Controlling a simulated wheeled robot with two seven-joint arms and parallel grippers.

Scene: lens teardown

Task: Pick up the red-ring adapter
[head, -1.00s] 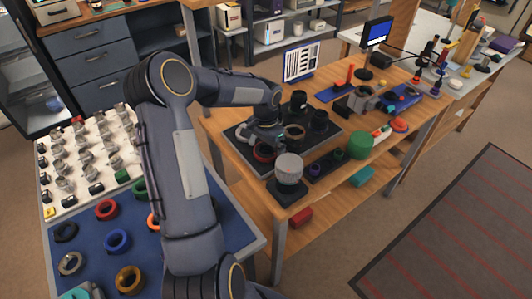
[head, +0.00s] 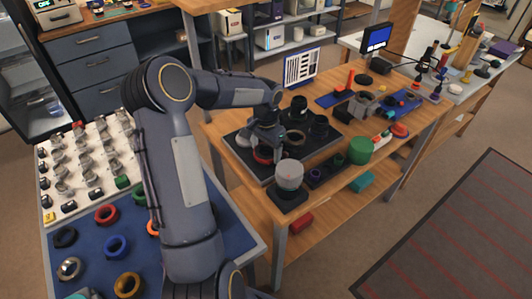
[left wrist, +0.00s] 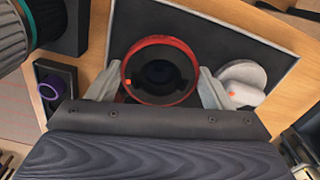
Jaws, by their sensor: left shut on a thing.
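The red-ring adapter (head: 263,158) is at the left part of the dark mat (head: 243,155) on the wooden bench. In the left wrist view it shows as a dark round piece with a red rim (left wrist: 162,40) and a small orange mark. My left gripper (head: 264,152) is over it, with one finger on each side. In the left wrist view my left gripper (left wrist: 157,88) is shut on the adapter. I cannot tell whether the adapter still touches the mat. My right gripper is not in view.
Black lens parts (head: 319,126) stand close by on the mat. A grey-topped cylinder (head: 289,174) on a black block stands in front. A green cylinder (head: 359,150) and a small purple ring (left wrist: 53,86) are near. Several coloured rings lie on the blue mat (head: 85,248) at left.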

